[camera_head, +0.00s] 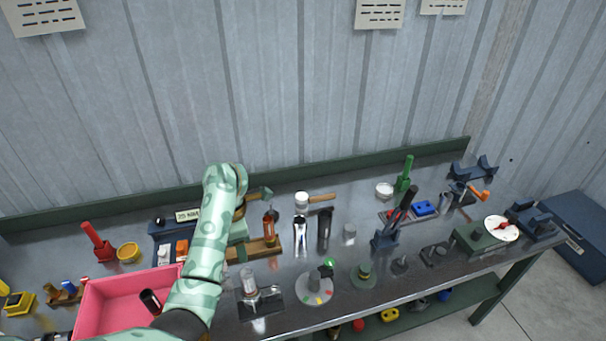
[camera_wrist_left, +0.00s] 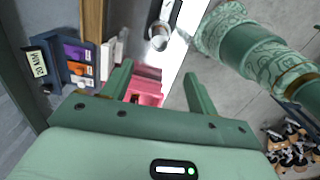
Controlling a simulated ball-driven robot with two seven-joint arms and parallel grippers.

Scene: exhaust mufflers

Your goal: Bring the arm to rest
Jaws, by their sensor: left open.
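My left arm (camera_head: 210,240) comes in from the lower left, rises over the workbench and bends down at its top. My left gripper (camera_head: 238,230) is mostly hidden behind the arm in the head view, near a wooden block on the bench. In the left wrist view its two green fingers (camera_wrist_left: 158,92) stand apart with nothing held between them. The pink bin (camera_wrist_left: 150,86) shows beyond the fingers. My right gripper is not in view.
The pink bin (camera_head: 115,302) stands at the front left, with a dark cylinder by the arm. A blue organizer (camera_wrist_left: 68,68) with a sign lies left of the fingers. Bottles, a hammer (camera_head: 318,198), a round grey plate (camera_head: 315,288) and several tools crowd the bench (camera_head: 300,318).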

